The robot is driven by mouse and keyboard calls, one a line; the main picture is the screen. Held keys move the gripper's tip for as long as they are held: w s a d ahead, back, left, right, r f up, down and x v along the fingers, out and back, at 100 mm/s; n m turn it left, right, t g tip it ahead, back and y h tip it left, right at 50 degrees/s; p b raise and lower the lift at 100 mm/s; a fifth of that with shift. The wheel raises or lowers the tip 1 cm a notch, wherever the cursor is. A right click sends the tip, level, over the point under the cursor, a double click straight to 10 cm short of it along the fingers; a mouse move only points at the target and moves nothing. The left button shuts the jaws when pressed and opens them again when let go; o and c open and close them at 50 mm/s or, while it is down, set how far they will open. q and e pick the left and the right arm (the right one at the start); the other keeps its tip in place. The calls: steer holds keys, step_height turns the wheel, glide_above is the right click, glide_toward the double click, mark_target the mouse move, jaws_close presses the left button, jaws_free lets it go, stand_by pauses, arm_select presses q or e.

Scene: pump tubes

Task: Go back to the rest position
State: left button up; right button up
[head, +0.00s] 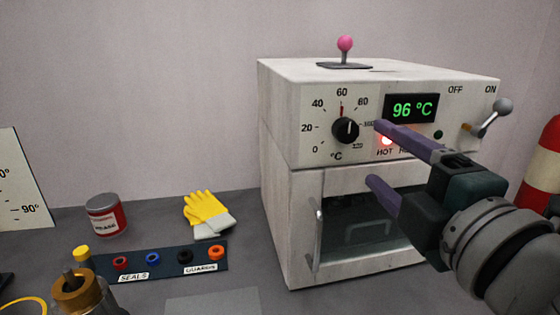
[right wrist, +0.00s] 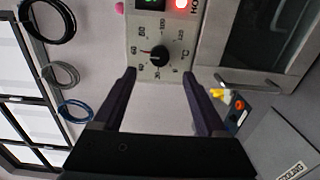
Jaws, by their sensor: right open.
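My right gripper (head: 374,154) is open and empty in front of the white oven (head: 285,130). Its two purple fingers point left, one above the other, close to the black temperature dial (head: 345,130). In the right wrist view, the dial (right wrist: 158,55) shows beyond the gap between the open fingertips (right wrist: 159,76), with nothing between them. I cannot tell whether a finger touches the oven front. The green display (head: 411,108) reads 96 °C, and a red lamp (head: 387,140) glows below it. My left gripper is not in view.
The oven's lever (head: 490,118) is at right, beside a red cylinder (head: 540,165). A pink-knobbed stick (head: 345,50) stands on top. Yellow gloves (head: 207,212), a red can (head: 105,215), a blue seal rack (head: 215,262) and a brass-topped part (head: 75,288) are on the grey bench (head: 255,210).

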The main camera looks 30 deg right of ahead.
steer(key=shift+s, duration=0.4)
steer(key=s+d+f+m+g+h+p, duration=0.1)
steer(key=s+f+m+g+p, duration=0.3)
steer(key=s+m+g, duration=0.5)
steer(key=s+a+f+m+g+y+p, duration=0.3)
steer(key=s+a+m+g+y, duration=0.15)
steer(key=s+a, duration=0.3)
step_height(320, 180, up, 37)
steer(key=a+p, duration=0.1)
steer(key=p, duration=3.6)
steer(key=shift+s+y, duration=0.15)
steer(key=shift+y, duration=0.2)
